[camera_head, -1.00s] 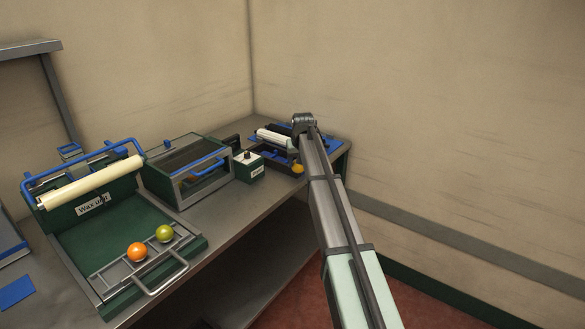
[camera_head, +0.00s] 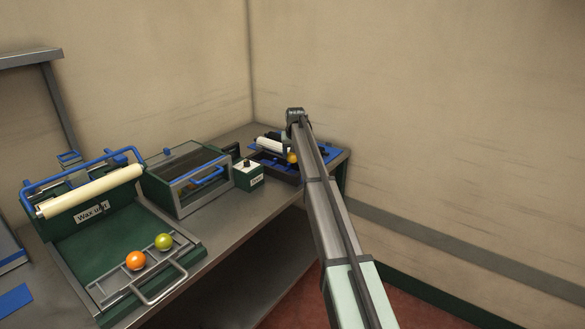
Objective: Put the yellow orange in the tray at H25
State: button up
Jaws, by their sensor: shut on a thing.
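The yellow orange (camera_head: 292,157) is a small ball at the far right end of the bench. It shows at the left edge of my arm, above a dark tray (camera_head: 272,169) with blue parts. My gripper (camera_head: 290,150) is mostly hidden by my arm, but it is shut on the yellow orange and holds it close to the tray and its pale roller (camera_head: 268,145). I cannot tell whether the orange touches the tray. No H25 label is readable.
A glass-topped box (camera_head: 185,180) and a small labelled box (camera_head: 249,175) stand between. The wall is close behind; the bench's front strip is clear.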

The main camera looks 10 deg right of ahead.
jog(key=shift+f, duration=3.15)
jog(key=o, duration=1.1)
jog(key=shift+f, duration=0.15)
jog(key=v, duration=1.2)
jog(key=shift+s, duration=0.15)
